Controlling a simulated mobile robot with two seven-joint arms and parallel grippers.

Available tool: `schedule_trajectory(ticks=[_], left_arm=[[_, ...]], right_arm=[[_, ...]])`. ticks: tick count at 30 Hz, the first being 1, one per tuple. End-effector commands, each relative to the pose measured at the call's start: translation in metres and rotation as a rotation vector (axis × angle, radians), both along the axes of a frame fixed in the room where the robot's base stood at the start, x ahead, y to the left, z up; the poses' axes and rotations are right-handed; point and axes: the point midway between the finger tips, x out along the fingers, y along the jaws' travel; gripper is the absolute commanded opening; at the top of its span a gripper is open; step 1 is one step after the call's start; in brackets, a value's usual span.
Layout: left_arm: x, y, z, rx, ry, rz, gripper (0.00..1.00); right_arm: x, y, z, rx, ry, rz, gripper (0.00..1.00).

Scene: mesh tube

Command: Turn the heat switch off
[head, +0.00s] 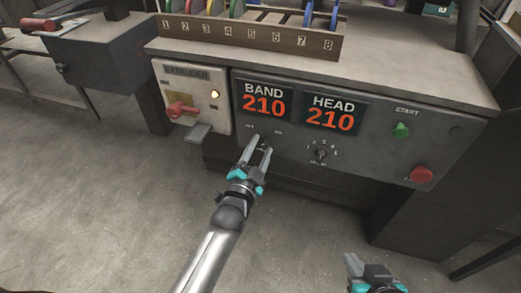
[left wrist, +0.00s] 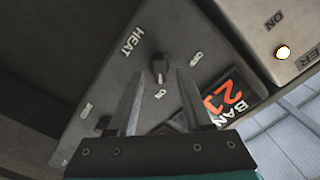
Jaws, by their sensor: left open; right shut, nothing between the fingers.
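The heat switch (left wrist: 159,68) is a small dark knob on the grey control panel (left wrist: 110,68), with HEAT, OFF and ON lettering beside it in the left wrist view. It appears turned toward ON. My left gripper (head: 260,143) is open at the lower left of the panel, under the BAND display. In the left wrist view its fingertips (left wrist: 160,74) lie on either side of the knob; I cannot tell whether they touch it. In the head view the fingers mostly hide the knob. My right gripper (head: 352,260) is shut and empty, low in front of the panel.
BAND (head: 263,101) and HEAD (head: 332,114) displays both read 210. A selector knob (head: 320,155), green start button (head: 401,130) and red button (head: 421,174) are to the right. The extruder box (head: 190,95) with a red switch and lit lamp is left. Floor in front is clear.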

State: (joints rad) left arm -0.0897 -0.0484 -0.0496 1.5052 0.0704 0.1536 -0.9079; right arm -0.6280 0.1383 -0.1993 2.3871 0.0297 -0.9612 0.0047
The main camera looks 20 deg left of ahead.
Motion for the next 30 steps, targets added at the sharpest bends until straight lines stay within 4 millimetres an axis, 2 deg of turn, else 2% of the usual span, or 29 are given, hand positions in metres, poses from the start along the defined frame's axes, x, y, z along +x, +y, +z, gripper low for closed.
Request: schedule_trajectory(ticks=[13, 26, 27, 30], left_arm=[[0.0043, -0.0001, 0.0003, 0.000, 0.000, 0.000, 0.50], [0.0041, -0.0002, 0.0002, 0.000, 0.000, 0.000, 0.03], [0.0041, -0.0001, 0.0001, 0.000, 0.000, 0.000, 0.00], [0.0041, -0.0001, 0.0001, 0.000, 0.000, 0.000, 0.00]], right_arm=[[0.0025, 0.0047, 0.0004, 0.017, -0.031, 0.006, 0.00], [0.0023, 0.0048, 0.0003, 0.016, -0.030, 0.006, 0.00], [0.0023, 0.0048, 0.0003, 0.016, -0.030, 0.006, 0.00], [0.0023, 0.0048, 0.0003, 0.016, -0.029, 0.006, 0.00]])
